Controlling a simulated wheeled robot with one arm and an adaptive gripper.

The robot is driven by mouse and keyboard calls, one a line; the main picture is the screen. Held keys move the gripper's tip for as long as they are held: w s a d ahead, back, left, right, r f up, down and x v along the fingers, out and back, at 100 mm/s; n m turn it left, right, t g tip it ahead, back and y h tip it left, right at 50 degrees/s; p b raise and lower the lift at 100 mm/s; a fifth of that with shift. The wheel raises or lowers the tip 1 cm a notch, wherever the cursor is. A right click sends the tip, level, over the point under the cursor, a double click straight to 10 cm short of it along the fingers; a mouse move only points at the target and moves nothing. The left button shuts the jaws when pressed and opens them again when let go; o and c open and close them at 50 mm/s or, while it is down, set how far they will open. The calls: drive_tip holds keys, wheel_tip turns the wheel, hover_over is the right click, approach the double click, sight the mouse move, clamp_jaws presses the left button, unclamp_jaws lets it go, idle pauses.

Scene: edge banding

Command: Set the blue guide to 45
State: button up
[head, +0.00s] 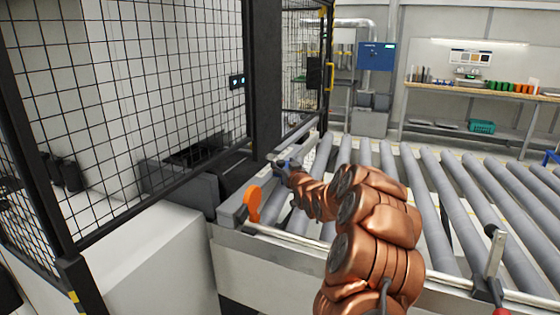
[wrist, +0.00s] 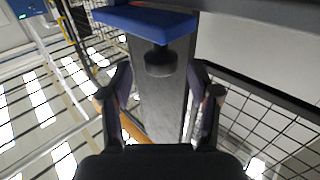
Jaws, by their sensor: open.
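The blue guide (wrist: 150,22) shows in the wrist view as a blue block at the top, with a dark round knob (wrist: 160,61) below it, in front of a grey bar (wrist: 165,105). My gripper (wrist: 161,78) is open, one finger on each side of the grey bar, with the knob between and just beyond the fingertips. I cannot tell whether either finger touches anything. In the head view my copper arm reaches to the rail by the fence, and a small blue part (head: 295,162) shows by my gripper (head: 280,166). No scale marks can be read.
An orange paddle (head: 252,203) stands on the near edge, left of my arm. A mesh fence (head: 170,80) closes off the left. Rollers (head: 440,190) spread to the right. A metal post with a red handle (head: 495,255) stands at the lower right.

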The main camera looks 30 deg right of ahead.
drive_tip(key=shift+x, duration=1.35)
clamp_jaws()
